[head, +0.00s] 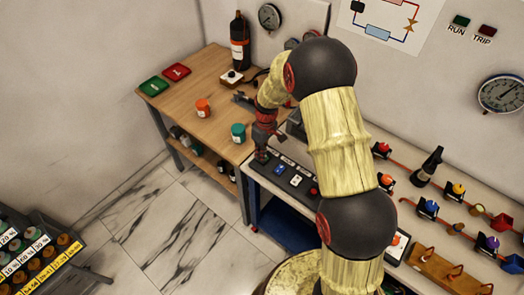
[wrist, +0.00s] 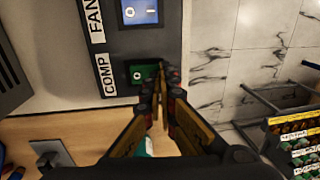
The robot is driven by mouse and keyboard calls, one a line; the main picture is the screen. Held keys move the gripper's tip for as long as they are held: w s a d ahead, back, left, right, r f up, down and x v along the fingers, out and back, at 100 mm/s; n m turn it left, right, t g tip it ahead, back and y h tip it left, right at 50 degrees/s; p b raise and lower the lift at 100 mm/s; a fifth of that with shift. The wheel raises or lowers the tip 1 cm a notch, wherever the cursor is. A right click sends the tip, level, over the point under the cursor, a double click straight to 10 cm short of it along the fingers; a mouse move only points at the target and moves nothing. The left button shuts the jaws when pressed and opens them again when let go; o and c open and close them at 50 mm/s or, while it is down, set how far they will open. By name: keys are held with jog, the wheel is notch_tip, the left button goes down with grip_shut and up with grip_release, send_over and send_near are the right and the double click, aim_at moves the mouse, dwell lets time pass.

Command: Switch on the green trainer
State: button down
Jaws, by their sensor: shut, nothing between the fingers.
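A green rocker switch (wrist: 138,74) sits on a dark panel (wrist: 120,40) in the wrist view, beside a label reading COMP. Its right part is partly covered by my fingers, and I cannot tell whether it is on or off. My gripper (wrist: 161,80) is shut and empty, its fingertips at the right edge of the green switch; I cannot tell whether they touch it. In the head view my gripper (head: 262,155) points down at the left end of the switch panel and hides the green switch. Nothing labelled as a trainer shows.
A blue switch (wrist: 140,11) labelled FAN is beside the green one. In the head view a white switch (head: 296,181) and a red one (head: 313,191) follow. A wooden bench (head: 175,108) holds an orange jar (head: 202,107) and a teal jar (head: 238,132). A bottle rack (head: 40,255) stands lower left.

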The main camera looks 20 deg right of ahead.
jog(key=shift+f, duration=0.2)
jog(key=shift+s+a+f, duration=0.15)
jog(key=shift+a+f, duration=0.05)
jog(key=shift+f, duration=0.2)
jog(key=shift+d+r, duration=0.1)
jog(key=shift+d, duration=0.05)
jog(key=shift+w+d+r, duration=0.25)
jog(key=shift+w+d, duration=0.2)
jog(key=shift+d, duration=0.05)
jog(key=shift+r, duration=0.1)
notch_tip(320, 180, up, 14)
jog(key=s+a+p, duration=0.1)
jog(key=p, duration=0.2)
jog(key=shift+a, duration=0.2)
dwell(0.7)
